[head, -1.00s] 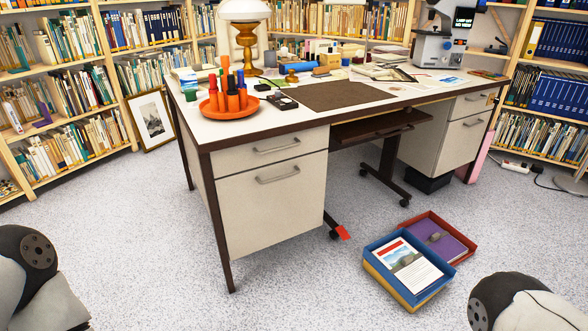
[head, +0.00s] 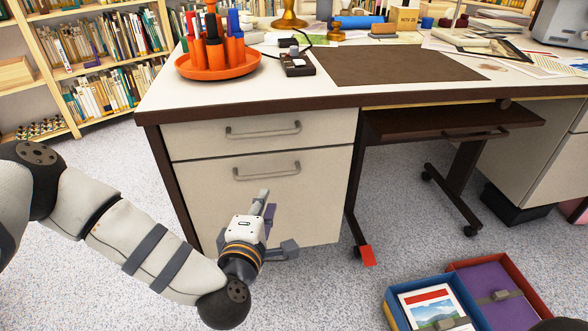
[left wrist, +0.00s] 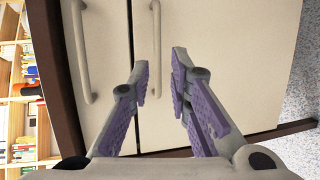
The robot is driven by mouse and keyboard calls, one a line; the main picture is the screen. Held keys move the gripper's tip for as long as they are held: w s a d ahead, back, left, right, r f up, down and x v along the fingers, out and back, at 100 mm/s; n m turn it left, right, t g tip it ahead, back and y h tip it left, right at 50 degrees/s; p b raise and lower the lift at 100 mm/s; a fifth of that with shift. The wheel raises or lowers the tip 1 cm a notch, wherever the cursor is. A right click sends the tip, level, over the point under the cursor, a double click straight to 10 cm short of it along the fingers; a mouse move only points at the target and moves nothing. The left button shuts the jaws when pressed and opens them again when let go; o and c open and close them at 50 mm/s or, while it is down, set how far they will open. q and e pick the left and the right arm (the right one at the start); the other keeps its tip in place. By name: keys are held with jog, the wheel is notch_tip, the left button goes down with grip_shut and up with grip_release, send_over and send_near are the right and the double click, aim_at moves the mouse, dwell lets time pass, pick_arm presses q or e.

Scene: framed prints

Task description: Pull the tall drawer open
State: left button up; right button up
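The tall drawer (head: 262,215) is the pale lower front in the desk's left pedestal, under a shallow drawer (head: 258,132). It looks shut, and its grey bar handle (head: 266,171) is bare. My left gripper (head: 275,220) is in front of the tall drawer, a little below the handle, and hides part of the front. In the left wrist view, turned on its side, the gripper (left wrist: 162,82) is open with nothing between its purple-padded fingers. The tall drawer's handle (left wrist: 155,35) is ahead of the fingertips and apart from them. My right gripper is not in view.
The desktop (head: 350,93) carries an orange tray (head: 220,70) of markers. A keyboard shelf (head: 425,135) on casters stands right of the pedestal. Blue (head: 405,288) and red (head: 530,290) boxes lie on the floor at right. The floor before the pedestal is free.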

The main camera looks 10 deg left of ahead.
aim_at(272, 176)
pick_arm(q)
jog(key=b+x, duration=0.2)
jog(key=x, duration=0.4)
jog(key=b+x, duration=0.1)
jog(key=x, duration=0.4)
jog(key=shift+w+a+b, duration=0.25)
jog(key=shift+w+b, duration=0.1)
jog(key=shift+w, duration=0.05)
jog(key=shift+w+r, duration=0.1)
jog(key=shift+w, duration=0.05)
grip_shut()
